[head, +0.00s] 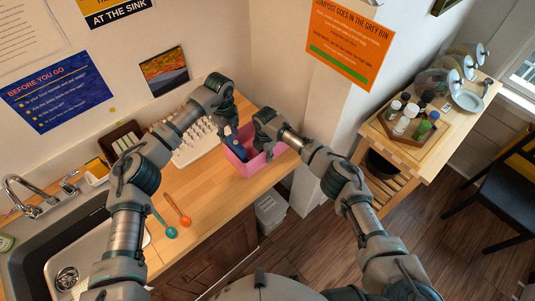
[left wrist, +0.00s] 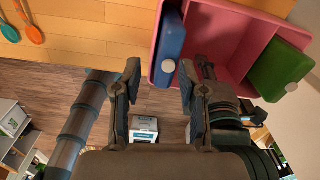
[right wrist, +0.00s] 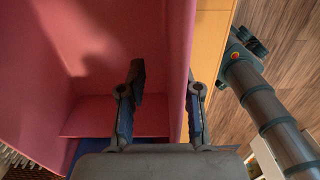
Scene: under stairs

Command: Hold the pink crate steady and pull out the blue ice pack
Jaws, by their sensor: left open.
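The pink crate (head: 245,167) stands on the wooden counter near its right end; its rim shows in the left wrist view (left wrist: 232,8). The blue ice pack (head: 236,150) stands along one inner side of the crate, with a pale round cap in the left wrist view (left wrist: 171,40). A green pack (left wrist: 279,70) lies at the opposite side. My left gripper (head: 229,129) is open and empty above the crate, its fingers either side of the blue pack's line. My right gripper (right wrist: 165,88) is open and straddles a crate wall, one finger inside, one outside.
A white rack with upright pegs (head: 195,143) stands left of the crate. Orange and teal spoons (head: 178,210) lie on the counter, which is clear in front of the crate. The sink (head: 95,240) is at left. The wall is close behind.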

